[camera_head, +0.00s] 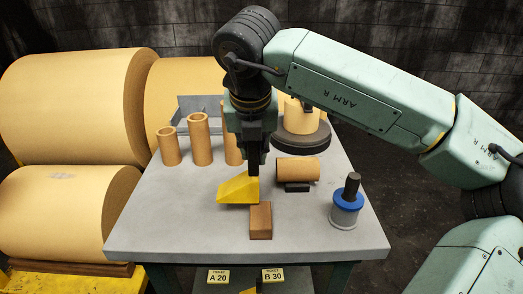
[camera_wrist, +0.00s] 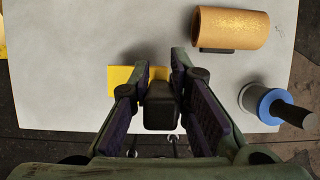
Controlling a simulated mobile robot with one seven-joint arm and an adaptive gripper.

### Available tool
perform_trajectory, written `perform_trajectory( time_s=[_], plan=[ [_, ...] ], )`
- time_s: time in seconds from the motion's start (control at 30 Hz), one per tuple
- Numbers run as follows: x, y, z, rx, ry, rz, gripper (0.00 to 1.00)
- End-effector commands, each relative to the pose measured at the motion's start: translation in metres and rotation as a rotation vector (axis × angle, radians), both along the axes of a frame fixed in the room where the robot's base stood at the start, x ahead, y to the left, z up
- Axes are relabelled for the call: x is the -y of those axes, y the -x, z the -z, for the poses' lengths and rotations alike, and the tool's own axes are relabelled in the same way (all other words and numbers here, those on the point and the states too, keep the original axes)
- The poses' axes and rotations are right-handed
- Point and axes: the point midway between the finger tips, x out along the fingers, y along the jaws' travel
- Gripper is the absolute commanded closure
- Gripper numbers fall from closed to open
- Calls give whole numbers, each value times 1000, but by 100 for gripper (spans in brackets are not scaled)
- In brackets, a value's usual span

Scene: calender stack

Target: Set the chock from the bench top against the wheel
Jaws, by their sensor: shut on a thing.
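The yellow wedge-shaped chock (camera_head: 236,191) is at the middle of the grey bench top (camera_head: 160,222), its low end toward the left. It also shows in the wrist view (camera_wrist: 121,79), partly hidden by the fingers. My gripper (camera_head: 253,170) points down and is shut on the chock near its tall right end. I cannot tell whether the chock touches the bench. A tan roll (camera_head: 297,169) lies on its side to the right, over a small dark block (camera_head: 297,187); it also shows in the wrist view (camera_wrist: 232,27). I cannot tell for sure which round thing is the wheel.
A brown block (camera_head: 260,221) lies just in front of the chock. A blue-flanged spool (camera_head: 346,204) stands at the right. Several upright tan tubes (camera_head: 200,140), a grey tray (camera_head: 190,104) and a dark round base (camera_head: 302,142) stand behind. The front left bench is clear.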

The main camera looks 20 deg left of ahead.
Motion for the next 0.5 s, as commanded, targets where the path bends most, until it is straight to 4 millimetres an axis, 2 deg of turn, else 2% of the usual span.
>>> perform_trajectory(
  time_s=[0.27,0.5],
  plan=[
    [9,-26,1,0,-2,1,100],
    [10,-28,33,0,0,-2,100]
  ],
)
